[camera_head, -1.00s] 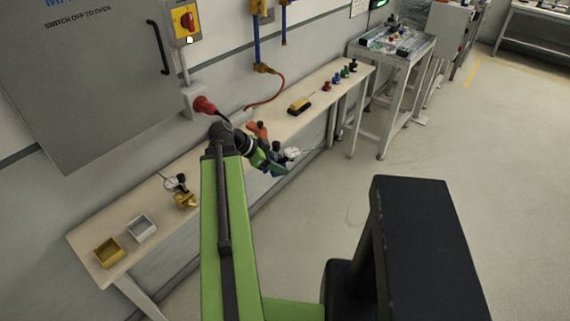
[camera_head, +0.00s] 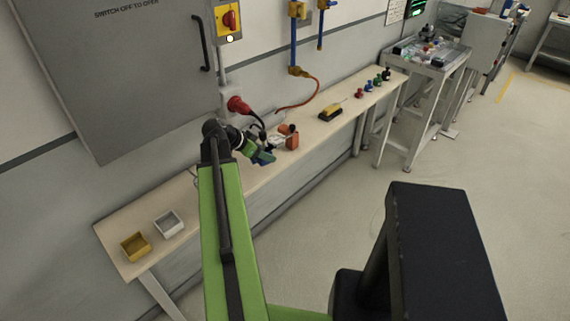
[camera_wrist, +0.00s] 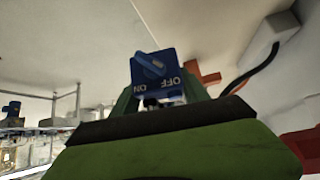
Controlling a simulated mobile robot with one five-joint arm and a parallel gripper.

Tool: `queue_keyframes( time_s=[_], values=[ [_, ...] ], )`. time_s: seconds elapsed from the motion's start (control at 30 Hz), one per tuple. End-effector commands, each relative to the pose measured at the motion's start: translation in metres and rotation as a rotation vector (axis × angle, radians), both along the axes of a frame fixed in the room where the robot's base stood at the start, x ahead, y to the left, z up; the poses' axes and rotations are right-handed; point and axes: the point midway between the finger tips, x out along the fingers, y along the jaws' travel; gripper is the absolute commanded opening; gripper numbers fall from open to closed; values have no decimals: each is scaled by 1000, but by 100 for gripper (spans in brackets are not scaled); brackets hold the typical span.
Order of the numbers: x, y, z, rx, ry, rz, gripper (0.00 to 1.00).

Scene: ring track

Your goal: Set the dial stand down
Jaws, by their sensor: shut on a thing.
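The dial stand's blue base (camera_wrist: 153,70), with a knob marked OFF and ON, is between the fingers of my gripper (camera_wrist: 158,98) in the wrist view. In the head view my gripper (camera_head: 253,150) is shut on it, with the blue base (camera_head: 264,157) at the fingertips near the front edge of the workbench (camera_head: 235,180). I cannot tell whether the base touches the bench top. A small pale part just above it may be the dial; the rest of the stand is too small or hidden to make out.
An orange object (camera_head: 291,139) stands close to the right of the gripper. A yellow and black tool (camera_head: 330,111) lies farther right. A white bin (camera_head: 168,223) and a yellow bin (camera_head: 135,246) sit at the near left end. A red plug (camera_head: 238,104) is on the wall behind.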

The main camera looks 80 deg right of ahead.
Motion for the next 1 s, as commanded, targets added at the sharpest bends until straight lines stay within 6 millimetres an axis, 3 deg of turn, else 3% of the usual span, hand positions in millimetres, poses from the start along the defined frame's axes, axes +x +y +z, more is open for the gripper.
queue_keyframes(
  time_s=[0.1, 0.3, 0.67, 1.0],
  values=[
    [36, -15, -6, -4, 4, 91, 0],
    [65, -23, -8, -8, 7, 170, 0],
    [68, -24, -13, -8, 7, 178, 0],
    [67, -24, -47, -9, 7, 177, 0]
  ],
)
